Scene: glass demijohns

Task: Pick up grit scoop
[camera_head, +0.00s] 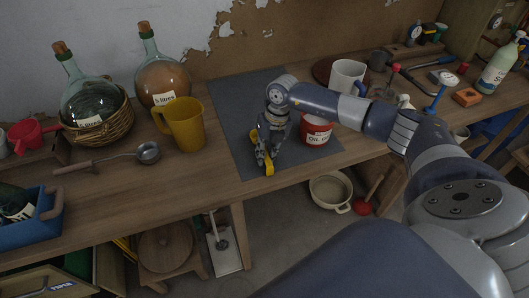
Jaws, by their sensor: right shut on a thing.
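My right gripper (265,160) reaches down over the dark grey mat (235,110) on the workbench. It is shut on a small yellow thing (269,168), which shows below and beside the fingers near the mat's front edge. The gripper hides most of its shape, so I cannot tell for sure that it is the grit scoop, or whether it touches the mat. My left gripper is not in view.
A red-and-white labelled pot (316,130) stands just right of the gripper. A yellow jug (181,125) and a ladle (146,153) are to the left. Demijohns (162,80) stand behind. A white mug (346,75) is at the back. The mat's left part is clear.

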